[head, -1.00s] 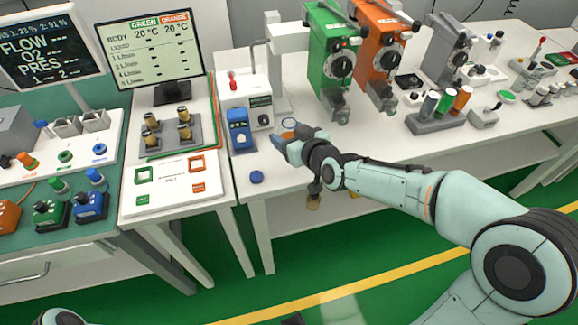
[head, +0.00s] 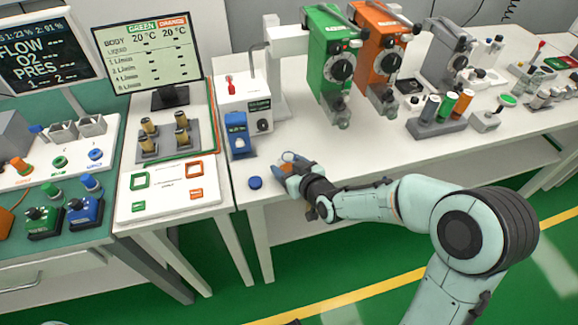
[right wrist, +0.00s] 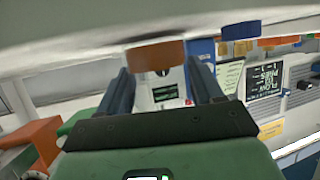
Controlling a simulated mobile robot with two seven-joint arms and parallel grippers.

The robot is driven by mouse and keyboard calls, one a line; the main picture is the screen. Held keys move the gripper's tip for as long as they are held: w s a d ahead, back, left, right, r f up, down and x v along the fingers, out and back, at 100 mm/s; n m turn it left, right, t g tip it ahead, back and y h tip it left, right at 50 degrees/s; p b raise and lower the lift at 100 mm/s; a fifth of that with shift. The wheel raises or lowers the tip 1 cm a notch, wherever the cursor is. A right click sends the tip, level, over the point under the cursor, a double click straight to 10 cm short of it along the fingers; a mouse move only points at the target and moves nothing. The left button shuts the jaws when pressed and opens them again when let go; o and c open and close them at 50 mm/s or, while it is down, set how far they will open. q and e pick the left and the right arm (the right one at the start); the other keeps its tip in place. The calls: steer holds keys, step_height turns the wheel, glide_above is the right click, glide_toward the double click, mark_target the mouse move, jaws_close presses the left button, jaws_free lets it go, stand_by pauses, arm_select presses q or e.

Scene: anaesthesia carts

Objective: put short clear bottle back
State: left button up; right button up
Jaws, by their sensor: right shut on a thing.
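My right gripper (head: 287,162) is low over the front left part of the white bench (head: 380,158), beside the blue device. I cannot tell whether the bottle touches the bench. My left gripper is not in view.
A blue round cap (head: 255,183) lies left of the gripper, near the front edge. A blue device (head: 238,140) and a white box (head: 258,108) stand behind it. Green (head: 333,62) and orange (head: 380,62) machines stand further right. Bench between gripper and grey holder (head: 437,122) is clear.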

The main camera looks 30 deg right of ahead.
steer(key=shift+f, duration=0.15)
steer(key=o, duration=1.2)
